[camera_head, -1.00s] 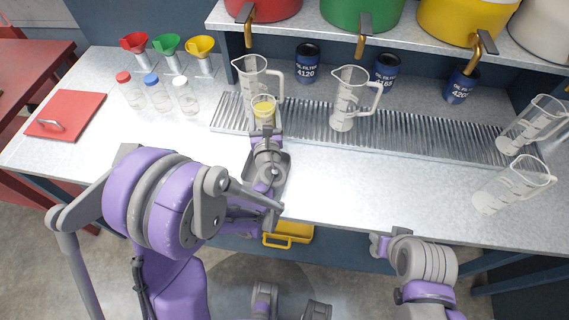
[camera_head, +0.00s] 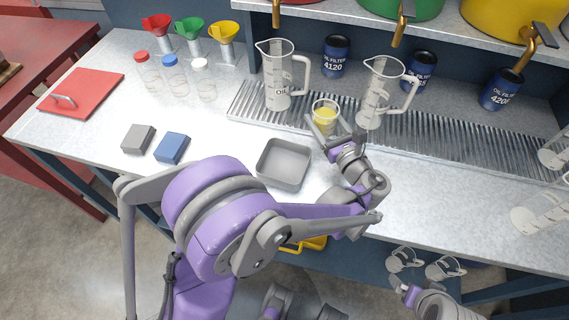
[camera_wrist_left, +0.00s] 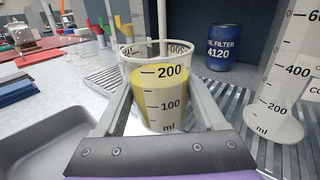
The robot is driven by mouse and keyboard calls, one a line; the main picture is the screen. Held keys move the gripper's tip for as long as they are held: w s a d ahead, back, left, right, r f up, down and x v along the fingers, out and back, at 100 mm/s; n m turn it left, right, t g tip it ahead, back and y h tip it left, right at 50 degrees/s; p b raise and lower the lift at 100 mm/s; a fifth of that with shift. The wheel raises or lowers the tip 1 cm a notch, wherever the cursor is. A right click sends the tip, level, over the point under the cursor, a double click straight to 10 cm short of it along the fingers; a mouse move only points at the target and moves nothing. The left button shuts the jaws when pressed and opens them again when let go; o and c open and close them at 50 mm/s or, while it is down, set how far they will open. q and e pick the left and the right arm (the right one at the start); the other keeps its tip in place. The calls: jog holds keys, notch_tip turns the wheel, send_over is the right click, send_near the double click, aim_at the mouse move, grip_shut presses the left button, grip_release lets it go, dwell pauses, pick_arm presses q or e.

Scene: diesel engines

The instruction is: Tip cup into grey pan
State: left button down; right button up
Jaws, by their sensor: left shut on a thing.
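A small clear cup (camera_head: 325,117) with yellow liquid and a printed scale stands upright between the fingers of my left gripper (camera_head: 325,130). In the left wrist view the cup (camera_wrist_left: 160,88) fills the middle, with a finger along each side. The liquid is level and reaches about the 200 mark. The grey pan (camera_head: 284,163) is a shallow square tray on the bench, left of and nearer than the cup. It is empty as far as I see, and its corner (camera_wrist_left: 40,140) shows at the lower left of the wrist view. My right gripper (camera_head: 400,288) is only partly seen at the bottom; its fingers are unclear.
Clear jugs (camera_head: 279,80) and (camera_head: 383,95) stand on the ribbed drain strip (camera_head: 460,145) close to the cup. Oil filter cans (camera_head: 336,56) stand behind. A grey block (camera_head: 138,138) and a blue block (camera_head: 172,148) lie left of the pan.

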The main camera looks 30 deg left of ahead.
aim_at(317, 121)
pick_arm(q)
jog(key=shift+s+d+n+g+y+b, duration=0.2)
jog(key=shift+s+n+g, duration=0.05)
jog(key=shift+s+g, duration=0.15)
jog(key=shift+s+d+n+g+y+b, duration=0.15)
jog(key=shift+s+n+g+y, duration=0.1)
jog(key=shift+s+g, duration=0.15)
jog(key=shift+s, duration=0.1)
jog(key=shift+s+a+r+n, duration=0.25)
jog(key=shift+s+n, duration=0.15)
jog(key=shift+n, duration=0.6)
jog(key=shift+s+a+r+n+p, duration=0.1)
jog(key=shift+s+r+n+p, duration=0.15)
jog(key=shift+r+n+p, duration=0.25)
jog(key=shift+s+a+r+n+p, duration=0.1)
jog(key=shift+s+r+n+p, duration=0.15)
jog(key=shift+r+n+p, duration=0.25)
jog(key=shift+s+a+f+y, duration=0.1)
jog(key=shift+s+f+y, duration=0.05)
jog(key=shift+y, duration=0.2)
jog(key=shift+s+a+n, duration=0.1)
jog(key=shift+s+n, duration=0.2)
jog(key=shift+n, duration=0.3)
jog(key=shift+s+a+n, duration=0.3)
jog(key=shift+s+n, duration=0.35)
jog(key=shift+n, duration=0.55)
jog(key=shift+s+a+n, duration=0.1)
jog(key=shift+s+n, duration=0.05)
jog(key=shift+n, duration=0.75)
